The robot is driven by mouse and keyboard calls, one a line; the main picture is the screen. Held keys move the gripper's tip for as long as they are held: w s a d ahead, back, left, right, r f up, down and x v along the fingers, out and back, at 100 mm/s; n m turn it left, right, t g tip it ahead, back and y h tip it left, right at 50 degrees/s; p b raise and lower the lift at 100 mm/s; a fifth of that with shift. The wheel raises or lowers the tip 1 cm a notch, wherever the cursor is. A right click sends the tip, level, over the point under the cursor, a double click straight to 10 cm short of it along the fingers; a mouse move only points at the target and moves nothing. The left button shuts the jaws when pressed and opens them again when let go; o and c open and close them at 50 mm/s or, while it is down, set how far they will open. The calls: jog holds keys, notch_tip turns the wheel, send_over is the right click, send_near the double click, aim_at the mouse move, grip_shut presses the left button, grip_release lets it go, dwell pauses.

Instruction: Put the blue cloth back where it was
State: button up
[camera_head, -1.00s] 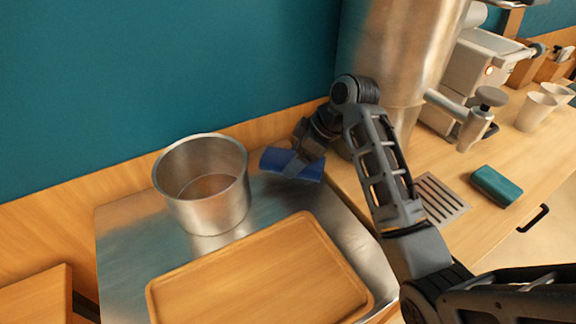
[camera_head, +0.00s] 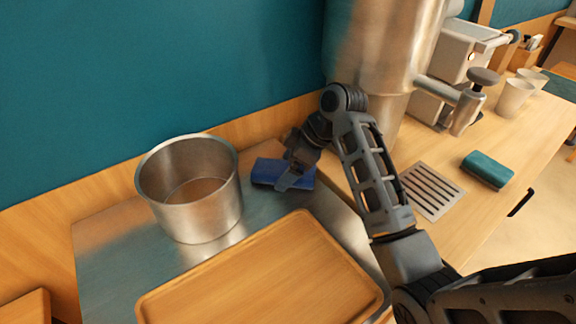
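The blue cloth (camera_head: 267,171) is a small dark-blue folded piece near the back right corner of the metal surface, just right of the steel pot. My gripper (camera_head: 288,182) comes down on it from above right, with a grey finger across its front. It looks shut on the cloth. The far finger is hidden. The cloth is low, at or just above the metal surface (camera_head: 125,240); I cannot tell whether it touches.
The steel pot (camera_head: 205,215) stands left of the cloth. A wooden tray (camera_head: 265,275) lies in front. A large metal cylinder (camera_head: 375,45) rises behind my arm.

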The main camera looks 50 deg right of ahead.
jog(key=shift+o, duration=0.3)
jog(key=shift+s+d+r, duration=0.1)
jog(key=shift+d+r, duration=0.05)
jog(key=shift+r, duration=0.25)
jog(key=p+v, duration=0.4)
jog(key=v, duration=0.7)
jog(key=shift+r, duration=0.2)
jog(key=shift+s, duration=0.2)
